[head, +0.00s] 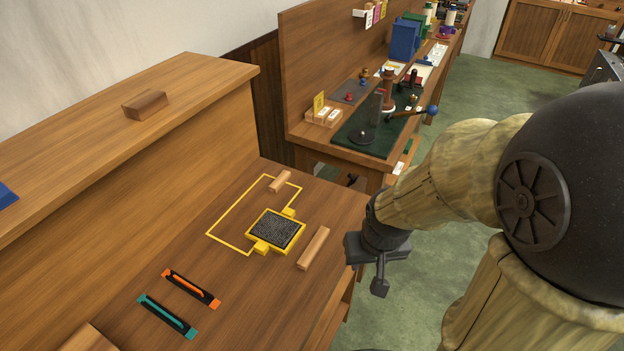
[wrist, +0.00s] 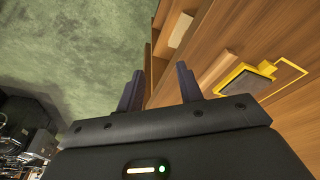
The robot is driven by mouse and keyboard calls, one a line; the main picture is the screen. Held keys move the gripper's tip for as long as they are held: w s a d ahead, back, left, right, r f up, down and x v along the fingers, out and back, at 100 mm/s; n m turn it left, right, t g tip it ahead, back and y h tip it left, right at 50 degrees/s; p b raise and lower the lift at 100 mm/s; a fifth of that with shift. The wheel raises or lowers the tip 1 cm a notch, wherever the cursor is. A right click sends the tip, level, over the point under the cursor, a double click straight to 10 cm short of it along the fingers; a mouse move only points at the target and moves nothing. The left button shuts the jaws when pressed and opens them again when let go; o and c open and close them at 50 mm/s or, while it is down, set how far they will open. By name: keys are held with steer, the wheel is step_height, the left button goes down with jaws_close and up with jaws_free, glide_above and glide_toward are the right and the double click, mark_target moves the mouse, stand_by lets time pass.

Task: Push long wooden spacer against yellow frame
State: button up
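The long wooden spacer (head: 313,248) lies flat on the workbench, right of the yellow frame (head: 261,247), with a narrow strip of bare wood between them. The frame surrounds a dark textured block (head: 277,229). In the wrist view the spacer (wrist: 217,69) lies beside the frame (wrist: 232,79), right of my fingers. My gripper (head: 380,288) hangs off the bench's right edge, to the right of the spacer and apart from it. In the wrist view its two fingers (wrist: 159,88) stand apart with nothing between them.
A short wooden spacer (head: 280,181) lies by the far end of a thin yellow outline (head: 222,212). Orange (head: 191,288) and teal (head: 167,316) strips lie near the front. A block (head: 145,105) sits on the raised ledge. Another bench (head: 300,136) stands behind. Green floor (head: 419,288) is right.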

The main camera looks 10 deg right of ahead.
steer(key=shift+o, duration=1.3)
steer(key=shift+s+r, duration=0.1)
steer(key=shift+s, duration=0.2)
step_height(320, 180, up, 10)
steer(key=m+g+p, duration=0.3)
steer(key=m+p, duration=0.4)
steer(key=p, duration=0.9)
glide_above(314, 245)
steer(key=shift+f+b, duration=0.2)
steer(key=shift+b, duration=0.1)
step_height(314, 245, down, 17)
steer(key=shift+f+p, duration=0.2)
steer(key=shift+p, duration=0.25)
